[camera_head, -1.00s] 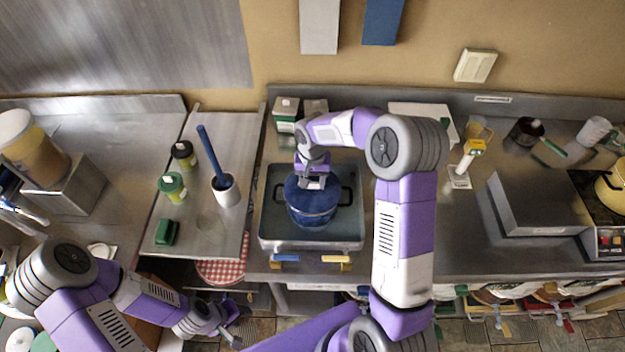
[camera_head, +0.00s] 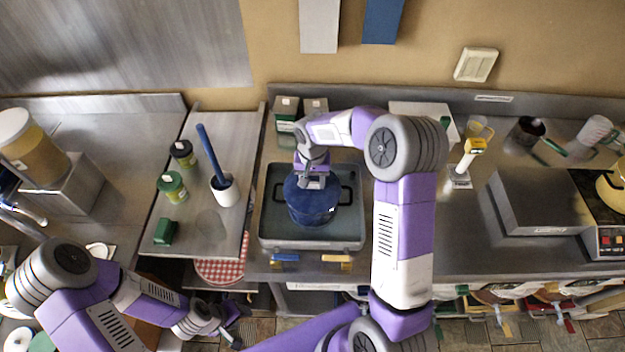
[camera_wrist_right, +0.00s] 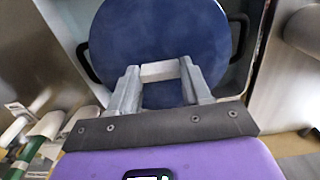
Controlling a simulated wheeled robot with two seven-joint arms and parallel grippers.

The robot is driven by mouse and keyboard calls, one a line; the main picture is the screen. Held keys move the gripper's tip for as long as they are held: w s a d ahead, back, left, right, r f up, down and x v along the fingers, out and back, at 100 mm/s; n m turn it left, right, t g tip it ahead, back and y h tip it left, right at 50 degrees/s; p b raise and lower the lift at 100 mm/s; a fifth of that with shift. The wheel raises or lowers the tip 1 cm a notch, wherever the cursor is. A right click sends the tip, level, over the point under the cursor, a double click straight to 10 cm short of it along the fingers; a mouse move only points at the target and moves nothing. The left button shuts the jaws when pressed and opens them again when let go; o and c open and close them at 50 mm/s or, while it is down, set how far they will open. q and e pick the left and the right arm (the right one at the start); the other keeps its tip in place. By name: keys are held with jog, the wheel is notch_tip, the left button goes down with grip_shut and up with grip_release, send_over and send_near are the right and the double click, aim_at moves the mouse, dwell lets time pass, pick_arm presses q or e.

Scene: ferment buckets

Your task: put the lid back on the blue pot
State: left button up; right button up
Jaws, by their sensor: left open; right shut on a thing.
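The blue pot (camera_head: 312,213) stands in a grey metal basin (camera_head: 350,241) at the middle of the counter, with a dark handle on each side. The blue lid (camera_head: 296,187) is over the pot's mouth; it also shows as a blue disc in the right wrist view (camera_wrist_right: 160,40). I cannot tell whether it is fully seated. My right gripper (camera_head: 313,182) is above the lid, its fingers (camera_wrist_right: 160,82) shut on the pale lid knob (camera_wrist_right: 160,70). My left gripper (camera_head: 235,338) is open and empty, low at the left, away from the pot.
Left of the basin, a steel side table (camera_head: 213,237) holds a white cup with a blue handle (camera_head: 226,190), small bottles (camera_head: 172,187) and a green block (camera_head: 166,232). Boxes (camera_head: 286,113) stand behind the basin. A hydrometer-like yellow-topped stand (camera_head: 462,170) is to the right.

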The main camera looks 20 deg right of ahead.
jog(key=o, duration=1.2)
jog(key=shift+o, duration=0.2)
jog(key=o, duration=0.4)
jog(key=shift+c, duration=0.2)
jog(key=shift+r+p, duration=2.35)
jog(key=shift+r, duration=1.2)
